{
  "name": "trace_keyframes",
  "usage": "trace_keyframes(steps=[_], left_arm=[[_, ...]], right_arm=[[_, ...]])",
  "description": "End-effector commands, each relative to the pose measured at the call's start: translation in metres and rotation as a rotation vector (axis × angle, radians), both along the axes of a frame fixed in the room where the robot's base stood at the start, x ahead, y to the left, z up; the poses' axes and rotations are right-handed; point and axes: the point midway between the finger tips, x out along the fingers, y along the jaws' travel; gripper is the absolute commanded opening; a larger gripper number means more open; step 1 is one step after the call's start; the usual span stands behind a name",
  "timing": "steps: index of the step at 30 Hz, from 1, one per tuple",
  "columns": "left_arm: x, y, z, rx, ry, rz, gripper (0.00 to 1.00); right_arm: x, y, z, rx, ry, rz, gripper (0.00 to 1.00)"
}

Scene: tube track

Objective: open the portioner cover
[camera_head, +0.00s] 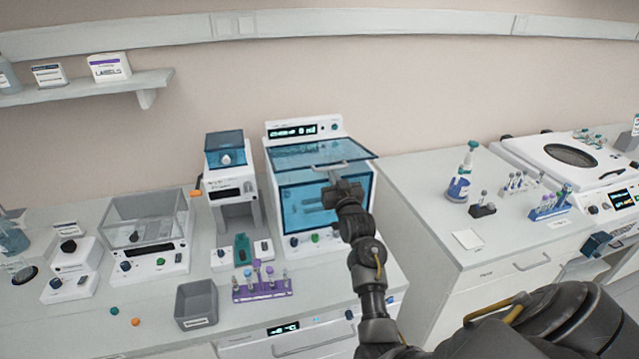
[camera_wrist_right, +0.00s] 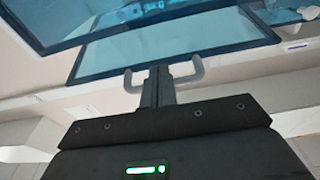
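The portioner (camera_head: 305,129) is a white bench machine with a display on top, at the middle of the head view. Its see-through blue cover (camera_head: 300,154) sticks out forward near the top, above a blue-tinted front. A pale handle (camera_head: 330,166) sits at the cover's front edge. It also shows in the right wrist view (camera_wrist_right: 194,75), with blue dark-edged panels behind it. My right gripper (camera_wrist_right: 160,85) has its dark fingers close together on the middle of the handle; in the head view, my right gripper (camera_head: 343,190) is in front of the machine. My left gripper is not in view.
Left of the portioner stand a smaller machine with a blue hopper (camera_head: 225,150) and a clear-lidded box (camera_head: 150,222). A purple tube rack (camera_head: 262,290) and a grey bin (camera_head: 196,304) are in front. A right-hand counter (camera_head: 440,215) holds racks, a bottle and a centrifuge (camera_head: 565,155).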

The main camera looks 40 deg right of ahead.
Motion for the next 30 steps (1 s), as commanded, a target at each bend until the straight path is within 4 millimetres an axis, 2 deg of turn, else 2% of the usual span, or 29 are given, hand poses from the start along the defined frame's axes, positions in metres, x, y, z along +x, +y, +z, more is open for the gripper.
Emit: trace_keyframes(steps=[10, 30], left_arm=[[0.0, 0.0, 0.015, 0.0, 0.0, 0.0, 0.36], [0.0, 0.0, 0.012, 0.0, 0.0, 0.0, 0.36]], right_arm=[[0.01, -0.004, 0.028, -0.002, -0.003, 0.0, 0.0], [0.028, -0.01, 0.07, -0.001, -0.003, 0.0, 0.0]])
